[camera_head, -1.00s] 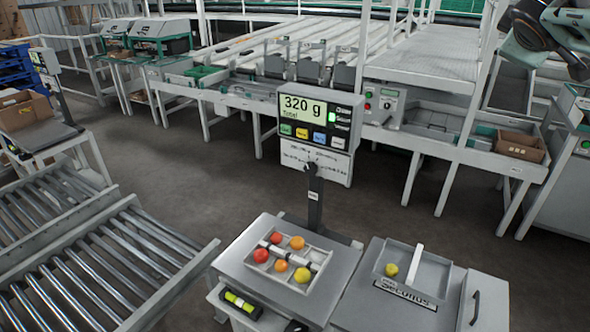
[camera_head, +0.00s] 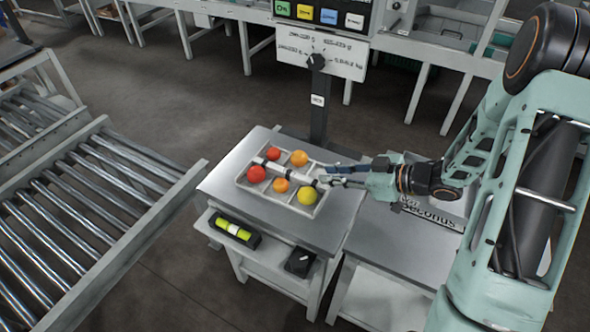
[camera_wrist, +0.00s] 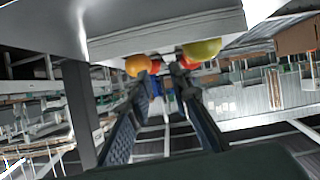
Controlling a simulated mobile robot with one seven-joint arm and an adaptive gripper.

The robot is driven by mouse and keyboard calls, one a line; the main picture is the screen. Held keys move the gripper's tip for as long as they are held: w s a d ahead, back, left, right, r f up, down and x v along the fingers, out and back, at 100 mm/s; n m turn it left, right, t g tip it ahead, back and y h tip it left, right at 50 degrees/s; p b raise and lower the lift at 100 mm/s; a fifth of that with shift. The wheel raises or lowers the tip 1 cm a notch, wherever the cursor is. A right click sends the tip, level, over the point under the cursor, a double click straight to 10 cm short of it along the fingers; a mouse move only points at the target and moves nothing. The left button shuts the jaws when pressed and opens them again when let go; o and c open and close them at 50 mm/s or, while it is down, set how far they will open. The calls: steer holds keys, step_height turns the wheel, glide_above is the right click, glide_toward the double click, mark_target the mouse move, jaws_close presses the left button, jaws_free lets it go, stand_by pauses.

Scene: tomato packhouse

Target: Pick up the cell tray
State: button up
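The cell tray (camera_head: 275,203) is a light, shallow, divided tray with a pale bar across its middle. It lies flat on the grey top of the scale stand (camera_head: 225,187). Its cells hold red tomatoes (camera_head: 256,174), orange tomatoes (camera_head: 299,158) and a yellow one (camera_head: 307,196). My gripper (camera_head: 328,177) is at the tray's right side, by the near end of the bar. In the wrist view its two fingers (camera_wrist: 164,80) are apart, with orange and yellow tomatoes just beyond the tips. I cannot tell whether the fingertips touch the bar.
A scale post (camera_head: 320,105) with a panel stands behind the tray. A second grey stand (camera_head: 400,245) with a lettered bin is on the right, partly hidden by my arm. A roller conveyor (camera_head: 90,220) lies left. A green-yellow item (camera_head: 234,229) sits on the lower shelf.

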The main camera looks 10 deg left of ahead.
mark_target(295, 174)
steer(key=shift+y, duration=0.5)
steer(key=a, duration=0.1)
steer(key=a+f, duration=0.1)
steer(key=a, duration=0.1)
steer(key=a+f+b, duration=0.1)
steer(key=a, duration=0.1)
steer(key=b+x, duration=0.1)
steer(key=x, duration=0.5)
steer(key=shift+w, duration=0.1)
steer(key=shift+c, duration=0.7)
jaws_close()
